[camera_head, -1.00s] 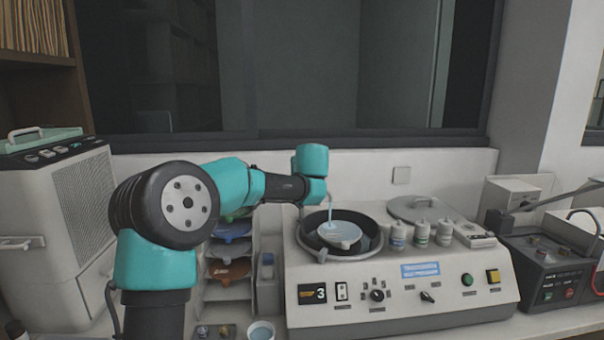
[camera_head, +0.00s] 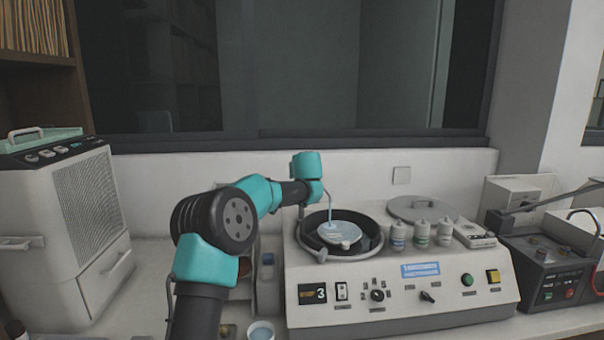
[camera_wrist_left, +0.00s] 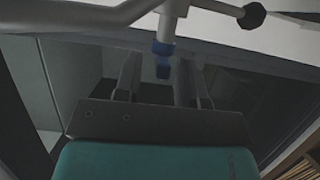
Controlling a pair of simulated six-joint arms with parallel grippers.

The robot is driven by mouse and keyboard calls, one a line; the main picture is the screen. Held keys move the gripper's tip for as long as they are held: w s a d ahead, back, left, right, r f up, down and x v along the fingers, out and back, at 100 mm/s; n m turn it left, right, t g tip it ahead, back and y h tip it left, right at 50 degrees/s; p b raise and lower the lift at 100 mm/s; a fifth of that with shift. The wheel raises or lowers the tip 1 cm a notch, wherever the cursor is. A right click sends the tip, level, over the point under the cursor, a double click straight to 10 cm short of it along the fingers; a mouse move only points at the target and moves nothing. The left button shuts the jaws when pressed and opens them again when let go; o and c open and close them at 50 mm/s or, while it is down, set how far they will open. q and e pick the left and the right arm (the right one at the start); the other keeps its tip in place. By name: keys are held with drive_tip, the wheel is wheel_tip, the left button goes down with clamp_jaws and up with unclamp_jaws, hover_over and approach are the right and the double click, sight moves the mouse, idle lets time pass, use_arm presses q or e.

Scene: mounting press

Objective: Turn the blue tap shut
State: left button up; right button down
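In the left wrist view, the blue tap (camera_wrist_left: 163,48) sits on a grey metal pipe, with a small blue piece below it. My left gripper (camera_wrist_left: 160,78) is open, its two fingers on either side of the lower blue piece, with visible gaps. I cannot tell how deep the tap lies between them. In the head view, my left arm's teal wrist (camera_head: 307,165) is beside the thin spout, hiding the tap and the fingers. A pale blue stream (camera_head: 330,212) falls from the spout onto a round disc (camera_head: 340,233) in the machine's bowl. My right gripper is not in view.
The grey machine (camera_head: 440,297) with a dark bowl (camera_head: 372,238) stands under the wrist. Several small bottles (camera_head: 421,235) and a round lid (camera_head: 420,207) are right of the bowl. A white cup (camera_head: 261,331) stands at the front. A beige cabinet (camera_head: 70,230) is at left.

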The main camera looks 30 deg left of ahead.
use_arm(q)
clamp_jaws()
idle(0.3)
drive_tip(key=shift+s+a+m+t+h, duration=0.15)
drive_tip(key=shift+m+t+h, duration=0.25)
drive_tip(key=shift+m+h, duration=0.55)
drive_tip(key=shift+a+m+t+h, duration=0.15)
drive_tip(key=shift+m+t+h, duration=0.25)
drive_tip(key=shift+m+h, duration=0.95)
drive_tip(key=shift+h, duration=0.1)
unclamp_jaws()
